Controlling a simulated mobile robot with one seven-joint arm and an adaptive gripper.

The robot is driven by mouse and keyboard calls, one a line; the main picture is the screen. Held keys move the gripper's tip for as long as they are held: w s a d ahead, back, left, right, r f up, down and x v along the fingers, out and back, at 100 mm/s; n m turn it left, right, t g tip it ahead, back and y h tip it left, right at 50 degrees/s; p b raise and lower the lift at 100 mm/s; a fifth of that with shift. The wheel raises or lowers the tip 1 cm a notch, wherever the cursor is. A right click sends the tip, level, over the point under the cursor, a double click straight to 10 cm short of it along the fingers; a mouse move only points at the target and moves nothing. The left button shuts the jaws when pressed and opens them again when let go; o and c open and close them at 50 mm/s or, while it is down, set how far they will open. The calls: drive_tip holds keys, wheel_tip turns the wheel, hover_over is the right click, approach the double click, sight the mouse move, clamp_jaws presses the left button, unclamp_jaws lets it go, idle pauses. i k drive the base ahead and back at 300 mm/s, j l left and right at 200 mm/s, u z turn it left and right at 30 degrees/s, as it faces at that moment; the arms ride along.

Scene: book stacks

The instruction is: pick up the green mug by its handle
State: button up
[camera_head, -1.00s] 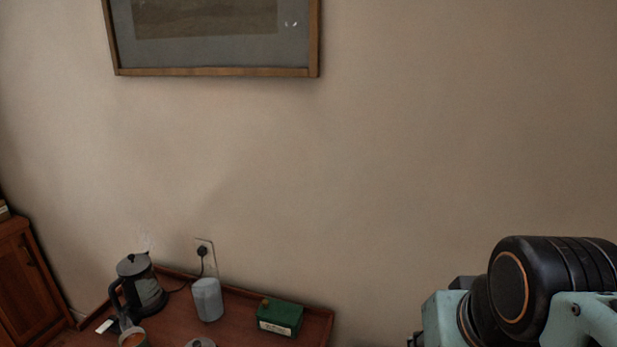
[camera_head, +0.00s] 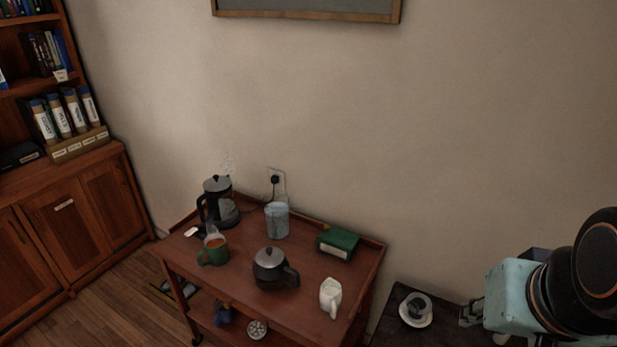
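The green mug (camera_head: 213,254) stands upright on the left part of a reddish wooden trolley (camera_head: 222,288), near its front edge. Brown-orange liquid shows inside it. Its handle (camera_head: 202,257) sticks out to the left side of the mug. My gripper (camera_head: 470,312) is at the right of the head view, far from the mug, beyond the trolley's right end. It is small and partly seen from the side, so I cannot tell whether it is open or shut.
A kettle (camera_head: 219,203) stands behind the mug. A dark teapot (camera_head: 271,271), white jug (camera_head: 330,296), grey canister (camera_head: 277,220) and green box (camera_head: 338,242) share the trolley top. A cup on a saucer (camera_head: 415,322) sits on a dark table near my gripper. A bookcase (camera_head: 88,205) stands left.

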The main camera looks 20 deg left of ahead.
sight(217, 253)
drive_tip(key=k+u, duration=0.1)
drive_tip(key=u, duration=0.35)
drive_tip(key=k+u, duration=0.15)
drive_tip(key=u, duration=0.3)
drive_tip(key=i+u, duration=0.55)
drive_tip(key=u, duration=0.15)
drive_tip(key=i, duration=0.25)
drive_tip(key=i+j+z, duration=0.15)
drive_tip(key=i+j, duration=0.5)
